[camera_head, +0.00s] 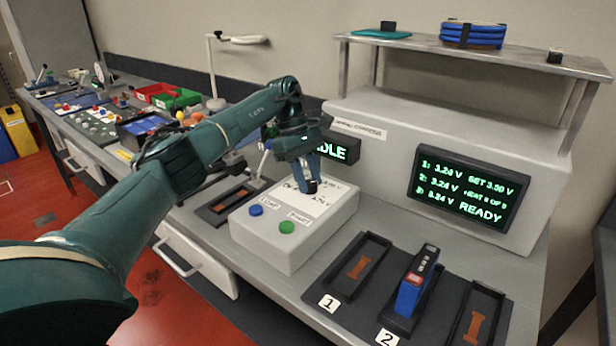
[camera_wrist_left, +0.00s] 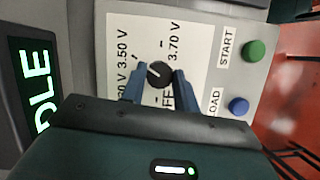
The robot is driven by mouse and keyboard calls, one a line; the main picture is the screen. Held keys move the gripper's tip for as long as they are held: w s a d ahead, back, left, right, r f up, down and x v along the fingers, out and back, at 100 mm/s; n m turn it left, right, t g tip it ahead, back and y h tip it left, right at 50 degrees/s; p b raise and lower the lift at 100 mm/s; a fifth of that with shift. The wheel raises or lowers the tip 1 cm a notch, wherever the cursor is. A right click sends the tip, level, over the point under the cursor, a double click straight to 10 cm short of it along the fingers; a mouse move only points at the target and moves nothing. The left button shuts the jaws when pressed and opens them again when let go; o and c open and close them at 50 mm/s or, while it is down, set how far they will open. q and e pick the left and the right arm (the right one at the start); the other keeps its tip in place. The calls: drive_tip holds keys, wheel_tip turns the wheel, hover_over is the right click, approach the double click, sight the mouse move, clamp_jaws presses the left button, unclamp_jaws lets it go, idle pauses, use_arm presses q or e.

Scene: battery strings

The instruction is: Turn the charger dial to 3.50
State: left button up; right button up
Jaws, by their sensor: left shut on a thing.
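The charger dial (camera_wrist_left: 158,73) is a round black knob with a white line, on a white panel with markings 3.50 V, 3.70 V and OFF and a partly covered one. The line slants to the upper left in the left wrist view, towards the 3.50 V side. My left gripper (camera_wrist_left: 158,84) is shut on the dial, one blue finger on each side. In the head view, the left gripper (camera_head: 308,190) is over the grey control box (camera_head: 285,247) and hides the dial. My right gripper is not in view.
The box has a blue button (camera_head: 256,210) and a green START button (camera_head: 287,227). The charger screen (camera_head: 467,189) reads READY, with a set value that looks like 3.50 V. A blue battery (camera_head: 411,290) stands in bay 2, beside an empty bay 1 (camera_head: 357,268). A shelf (camera_head: 420,42) stands above.

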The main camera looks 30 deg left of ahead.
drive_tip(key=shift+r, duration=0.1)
use_arm(q)
drive_tip(key=o, duration=1)
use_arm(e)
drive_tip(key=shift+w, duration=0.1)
use_arm(q)
drive_tip(key=shift+a+r, duration=0.15)
drive_tip(key=shift+r, duration=0.2)
drive_tip(key=p+v, duration=1)
drive_tip(key=v, duration=0.2)
drive_tip(key=shift+r, duration=0.25)
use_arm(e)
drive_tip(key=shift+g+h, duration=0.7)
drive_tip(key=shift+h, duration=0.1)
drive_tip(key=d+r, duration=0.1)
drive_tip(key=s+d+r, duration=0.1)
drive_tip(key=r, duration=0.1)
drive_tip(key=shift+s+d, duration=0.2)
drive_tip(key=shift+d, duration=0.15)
